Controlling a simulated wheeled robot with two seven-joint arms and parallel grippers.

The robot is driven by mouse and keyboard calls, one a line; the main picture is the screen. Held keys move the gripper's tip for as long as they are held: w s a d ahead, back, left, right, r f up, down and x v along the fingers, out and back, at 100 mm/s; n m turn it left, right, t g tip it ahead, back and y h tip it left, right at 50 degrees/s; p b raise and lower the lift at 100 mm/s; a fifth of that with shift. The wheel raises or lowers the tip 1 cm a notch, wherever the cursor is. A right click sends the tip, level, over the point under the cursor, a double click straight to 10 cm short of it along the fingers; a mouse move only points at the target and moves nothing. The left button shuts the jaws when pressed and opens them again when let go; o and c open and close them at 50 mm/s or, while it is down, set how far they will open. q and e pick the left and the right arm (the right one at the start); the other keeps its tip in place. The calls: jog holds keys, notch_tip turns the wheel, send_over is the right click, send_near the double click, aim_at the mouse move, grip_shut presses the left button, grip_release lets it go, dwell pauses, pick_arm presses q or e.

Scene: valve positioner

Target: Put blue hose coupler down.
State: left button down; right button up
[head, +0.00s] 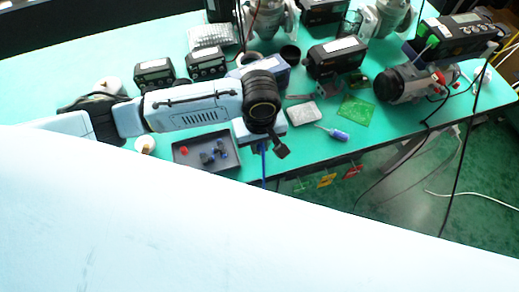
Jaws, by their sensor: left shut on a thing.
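My left arm reaches in from the left over the green bench. My left gripper (280,148) points down at the bench's front edge, right of the grey tray (232,169). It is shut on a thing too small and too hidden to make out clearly. A narrow blue strip, seemingly the blue hose (263,165), hangs just left of the fingers, over the front edge. The tray holds several small dark and blue fittings and a red one (184,151). My right gripper is out of view.
A blue-handled screwdriver (336,134), a green circuit board (356,108) and a pale block (303,113) lie right of the gripper. Black positioner boxes (154,73) stand behind the arm. A valve actuator (405,84) with cables stands at right.

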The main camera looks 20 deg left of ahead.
pick_arm(q)
notch_tip(320, 180, down, 3)
jog(key=shift+f+b, duration=0.15)
jog(key=shift+b, duration=0.25)
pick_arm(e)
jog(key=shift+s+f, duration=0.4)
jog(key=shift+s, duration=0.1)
pick_arm(q)
jog(key=c, duration=1.3)
grip_release()
jog(key=shift+c, duration=0.2)
